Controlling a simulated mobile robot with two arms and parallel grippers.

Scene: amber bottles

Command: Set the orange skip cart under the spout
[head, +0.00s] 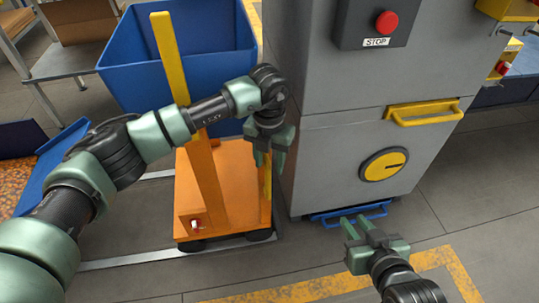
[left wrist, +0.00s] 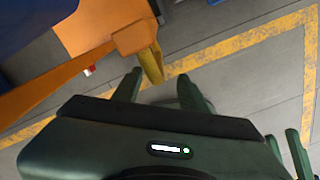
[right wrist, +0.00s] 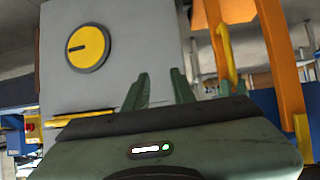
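The orange skip cart (head: 235,175) carries a blue tub (head: 185,45) and stands on the floor left of the grey machine (head: 335,165). A tall orange and yellow post rises from its near left side. My left gripper (head: 270,155) is over the cart's right side, with a yellow upright bar (head: 267,190) below it. In the left wrist view its fingers are apart, with the bar's yellow end (left wrist: 150,65) near the left finger; contact cannot be told. My right gripper (head: 370,228) is open and empty, low before the machine. I cannot make out a spout.
The machine has a red stop button (head: 386,22), a yellow handle (head: 425,112), a yellow round knob (head: 383,165) and a blue bar (head: 350,213) at its foot. A blue tray of orange bits (head: 50,160) lies left. Yellow lines mark the floor in front.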

